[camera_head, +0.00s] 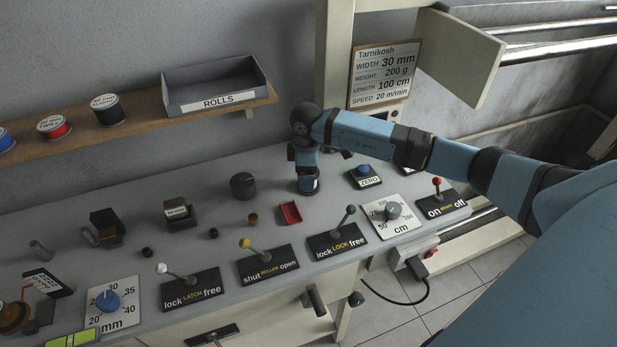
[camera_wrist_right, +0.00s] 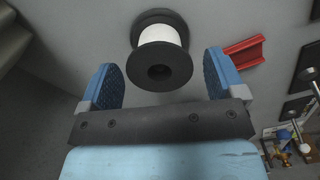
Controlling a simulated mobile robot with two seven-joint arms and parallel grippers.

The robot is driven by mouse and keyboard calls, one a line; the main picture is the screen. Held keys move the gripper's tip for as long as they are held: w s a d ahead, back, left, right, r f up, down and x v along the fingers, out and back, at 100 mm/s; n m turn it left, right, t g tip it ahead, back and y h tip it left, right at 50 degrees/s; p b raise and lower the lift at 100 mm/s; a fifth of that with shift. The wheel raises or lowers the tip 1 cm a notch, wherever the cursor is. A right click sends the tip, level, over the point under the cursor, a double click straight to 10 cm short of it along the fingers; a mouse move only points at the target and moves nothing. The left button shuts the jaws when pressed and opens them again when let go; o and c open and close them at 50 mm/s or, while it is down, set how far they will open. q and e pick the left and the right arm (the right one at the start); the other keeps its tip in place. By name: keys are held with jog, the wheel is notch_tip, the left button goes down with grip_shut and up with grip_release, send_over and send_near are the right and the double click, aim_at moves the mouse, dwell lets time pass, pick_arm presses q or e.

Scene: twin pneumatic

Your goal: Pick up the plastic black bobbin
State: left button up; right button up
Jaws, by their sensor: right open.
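A bobbin with black flanges and a white band around its middle (camera_wrist_right: 163,50) is in the right wrist view, just ahead of and between the fingertips. My right gripper (camera_head: 305,160) is open, with its two blue-padded fingers on either side of the bobbin and a gap on each side. In the head view, the bobbin (camera_head: 309,185) shows on the grey bench, directly under the gripper and partly hidden by it. My left gripper is not in view.
A red holder (camera_head: 290,212) and a dark round part (camera_head: 243,185) are near the bobbin. Levers and knobs line the bench's front. A grey ROLLS tray (camera_head: 214,86) and wire spools (camera_head: 107,109) are on the wooden shelf (camera_head: 150,119). A blue button (camera_head: 364,171) is to the right.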

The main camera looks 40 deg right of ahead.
jog(key=shift+f, duration=1.3)
jog(key=c, duration=1)
jog(key=shift+r, duration=0.15)
